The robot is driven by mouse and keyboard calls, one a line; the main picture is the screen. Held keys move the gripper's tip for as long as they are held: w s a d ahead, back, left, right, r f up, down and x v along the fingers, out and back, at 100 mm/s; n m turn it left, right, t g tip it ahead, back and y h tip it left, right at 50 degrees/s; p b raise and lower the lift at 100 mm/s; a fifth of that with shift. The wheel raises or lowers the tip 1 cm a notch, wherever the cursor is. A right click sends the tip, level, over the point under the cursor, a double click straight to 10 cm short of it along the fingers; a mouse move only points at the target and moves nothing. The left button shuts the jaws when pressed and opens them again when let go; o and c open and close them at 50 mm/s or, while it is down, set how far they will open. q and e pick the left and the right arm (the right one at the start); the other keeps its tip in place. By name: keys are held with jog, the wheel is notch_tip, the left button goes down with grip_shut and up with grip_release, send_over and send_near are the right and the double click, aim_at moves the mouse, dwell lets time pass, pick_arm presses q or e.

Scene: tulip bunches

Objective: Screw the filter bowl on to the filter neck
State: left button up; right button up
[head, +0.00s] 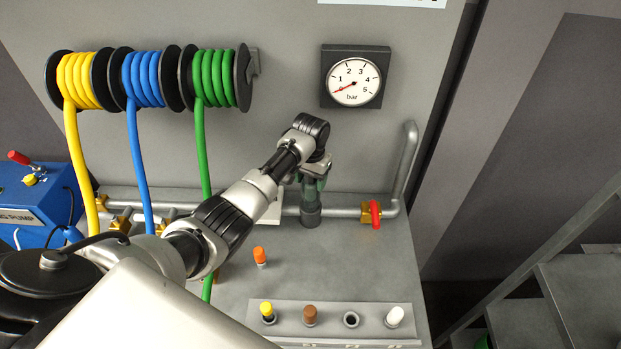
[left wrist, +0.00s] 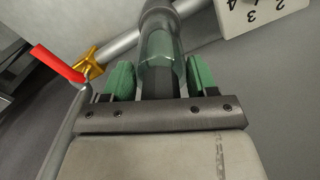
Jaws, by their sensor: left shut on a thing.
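The filter bowl (left wrist: 161,62) is a clear, greenish cup in the left wrist view. My left gripper (left wrist: 160,80) is shut on it, one green pad on each side. In the head view my left gripper (head: 313,181) is above the filter neck (head: 311,212), a grey upright cylinder at the pipe. In the left wrist view the bowl's far end meets the grey neck (left wrist: 157,12) in line with it. I cannot tell how far the threads are engaged. My right gripper is not in view.
A grey pipe (head: 409,160) runs along the bench back, with a red-handled valve (head: 375,213) right of the neck. A white numbered block (left wrist: 258,14) is close by. A gauge (head: 355,77) and hose reels (head: 148,80) are on the wall. Colored plugs (head: 310,315) stand in front.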

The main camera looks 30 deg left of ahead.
pick_arm(q)
jog(key=m, duration=0.3)
jog(key=shift+m, duration=1.1)
jog(key=m, duration=0.2)
jog(key=shift+m, duration=0.3)
jog(key=m, duration=0.2)
jog(key=shift+m, duration=0.3)
jog(key=shift+m, duration=0.8)
jog(key=m, duration=0.3)
jog(key=shift+m, duration=0.3)
